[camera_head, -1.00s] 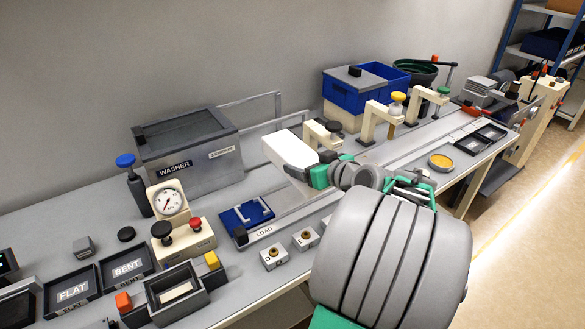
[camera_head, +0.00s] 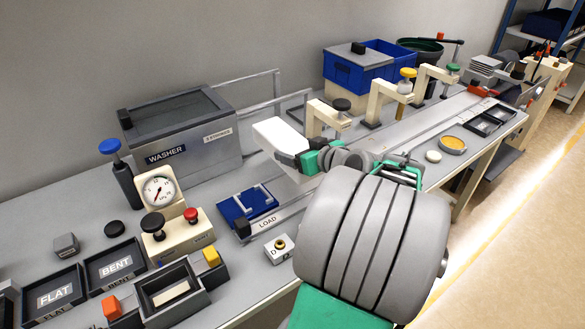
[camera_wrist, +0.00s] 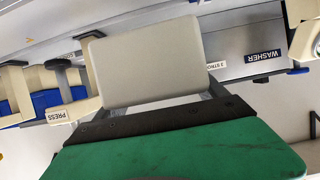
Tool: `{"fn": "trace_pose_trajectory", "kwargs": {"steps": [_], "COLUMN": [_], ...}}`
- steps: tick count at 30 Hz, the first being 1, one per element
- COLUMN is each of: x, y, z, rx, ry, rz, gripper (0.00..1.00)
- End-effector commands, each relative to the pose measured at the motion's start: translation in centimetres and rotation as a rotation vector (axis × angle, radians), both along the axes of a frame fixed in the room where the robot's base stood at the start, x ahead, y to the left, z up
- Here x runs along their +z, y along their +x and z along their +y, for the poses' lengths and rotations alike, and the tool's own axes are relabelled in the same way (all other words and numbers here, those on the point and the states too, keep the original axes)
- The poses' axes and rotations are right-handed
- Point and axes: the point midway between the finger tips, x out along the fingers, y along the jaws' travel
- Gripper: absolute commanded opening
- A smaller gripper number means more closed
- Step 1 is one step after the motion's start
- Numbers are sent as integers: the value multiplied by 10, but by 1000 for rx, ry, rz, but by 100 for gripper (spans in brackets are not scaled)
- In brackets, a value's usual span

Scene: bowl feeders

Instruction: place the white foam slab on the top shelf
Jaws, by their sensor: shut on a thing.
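The white foam slab (camera_head: 281,136) is in my gripper (camera_head: 305,158), above the bench between the washer and the first cream press. In the wrist view the slab (camera_wrist: 148,62) sticks out ahead of the dark gripper edge (camera_wrist: 160,120), its broad face filling the middle of the picture. My gripper is shut on its near end; the fingertips are mostly hidden. A shelf rack (camera_head: 540,35) with blue uprights stands at the far upper right; its top is cut off by the picture edge.
The grey washer (camera_head: 180,128) stands left of the slab, with a metal rail behind. Several cream presses (camera_head: 378,102) and a blue bin (camera_head: 357,80) stand to the right. A blue load fixture (camera_head: 246,204) lies below. The floor (camera_head: 510,235) at the right is clear.

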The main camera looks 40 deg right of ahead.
Motion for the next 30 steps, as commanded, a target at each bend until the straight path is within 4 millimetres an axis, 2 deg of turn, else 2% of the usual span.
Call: {"fn": "trace_pose_trajectory", "kwargs": {"steps": [1,3,6,9,11,18,24,29,30], "x": [-18,-30,-40,-39,-37,-36,-36,-37,-45], "y": [1,1,2,10,24,98,152,183,183], "z": [1,1,2,2,2,-1,-6,-8,-8], "rx": [1,4,4,7,10,11,8,7,5], "ry": [-1,-1,0,0,0,0,0,-1,2], "rz": [0,0,-1,0,-1,0,0,-1,2], "gripper": [35,35,35,35,35,35,35,35,35]}}
